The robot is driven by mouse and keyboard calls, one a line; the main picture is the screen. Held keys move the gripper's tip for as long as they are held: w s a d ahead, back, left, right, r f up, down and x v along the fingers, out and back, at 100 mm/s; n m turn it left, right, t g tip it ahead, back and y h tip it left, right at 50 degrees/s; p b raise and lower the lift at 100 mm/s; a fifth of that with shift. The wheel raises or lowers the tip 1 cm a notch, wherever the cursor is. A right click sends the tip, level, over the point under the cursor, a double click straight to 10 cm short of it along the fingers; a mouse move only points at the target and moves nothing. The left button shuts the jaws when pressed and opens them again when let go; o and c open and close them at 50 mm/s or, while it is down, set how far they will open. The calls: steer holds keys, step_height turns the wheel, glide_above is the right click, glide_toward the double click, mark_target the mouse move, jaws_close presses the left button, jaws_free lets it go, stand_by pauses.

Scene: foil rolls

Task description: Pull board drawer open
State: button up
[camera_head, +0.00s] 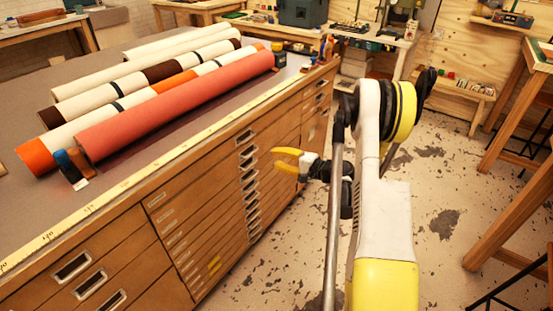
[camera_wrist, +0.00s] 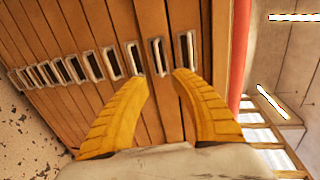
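A wooden cabinet (camera_head: 130,247) has a tall stack of shallow drawers (camera_head: 205,215) with metal label-and-pull handles in a column. I cannot read which one is the board drawer. My gripper (camera_head: 276,158) has yellow fingers and is in front of the upper part of this stack. In the wrist view my gripper (camera_wrist: 160,75) is open, with its fingertips apart and nothing held. One drawer handle (camera_wrist: 157,57) shows between the fingertips, with another handle (camera_wrist: 188,50) just right of it. I cannot tell whether the fingertips touch the drawer fronts. The drawers look shut.
Rolls, including a red one (camera_head: 180,105), lie on the cabinet top (camera_head: 110,183). Small blue and brown items (camera_head: 72,167) stand near its front edge. Speckled floor (camera_head: 440,195) is open right of the cabinet. Wooden tables (camera_head: 515,170) stand at the right.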

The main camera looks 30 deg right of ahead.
step_height(320, 180, up, 10)
stand_by(0.6)
